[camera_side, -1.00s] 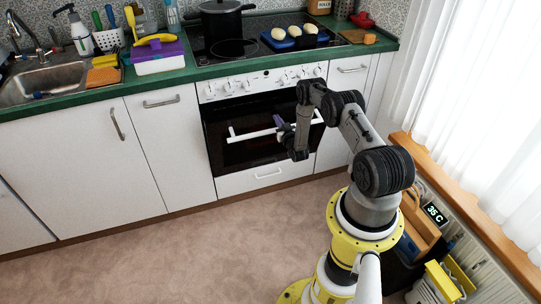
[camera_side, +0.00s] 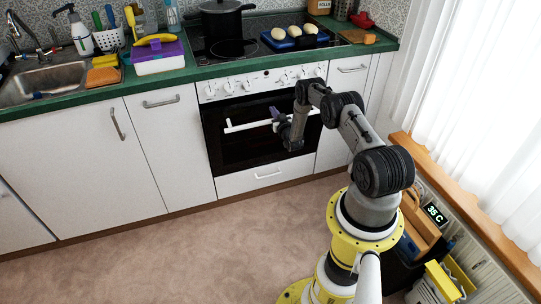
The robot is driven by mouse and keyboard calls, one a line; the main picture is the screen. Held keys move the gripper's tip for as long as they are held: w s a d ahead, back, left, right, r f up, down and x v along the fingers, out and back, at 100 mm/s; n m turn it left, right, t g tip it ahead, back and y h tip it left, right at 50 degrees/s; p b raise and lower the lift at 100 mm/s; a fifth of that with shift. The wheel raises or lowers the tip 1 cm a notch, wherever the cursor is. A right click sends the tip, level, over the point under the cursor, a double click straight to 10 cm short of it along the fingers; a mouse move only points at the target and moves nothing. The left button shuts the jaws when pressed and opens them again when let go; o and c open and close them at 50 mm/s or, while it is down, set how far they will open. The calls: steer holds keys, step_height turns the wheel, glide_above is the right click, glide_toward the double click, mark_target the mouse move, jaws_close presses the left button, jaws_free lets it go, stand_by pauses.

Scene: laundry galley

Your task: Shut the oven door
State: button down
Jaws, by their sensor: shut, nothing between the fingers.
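The oven (camera_side: 222,88) has a white knob panel above a dark glass door (camera_side: 245,152). The door stands nearly upright, close to the oven front; I cannot tell whether a small gap is left at its top. Its white bar handle (camera_side: 245,126) runs across the upper part of the door. My gripper (camera_side: 276,115) is shut and empty, at the middle of the handle. It hides a short stretch of the bar and seems to touch it. My forearm hides the door's right part.
A white drawer (camera_side: 265,177) lies below the oven door. On the hob (camera_side: 233,48) above stand a black pot (camera_side: 220,20) and a blue tray with bread rolls (camera_side: 292,40). The floor (camera_side: 150,255) in front is clear. A toolbox (camera_side: 422,225) stands by the radiator at right.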

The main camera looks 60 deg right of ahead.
mark_target(269, 102)
steer(key=shift+w+d+r, duration=0.2)
steer(key=shift+w+d, duration=0.05)
steer(key=shift+w, duration=0.05)
steer(key=shift+r+x, duration=0.15)
steer(key=shift+x, duration=1.2)
steer(key=shift+r+x, duration=0.15)
steer(key=shift+x, duration=1.2)
steer(key=shift+v, duration=4.1)
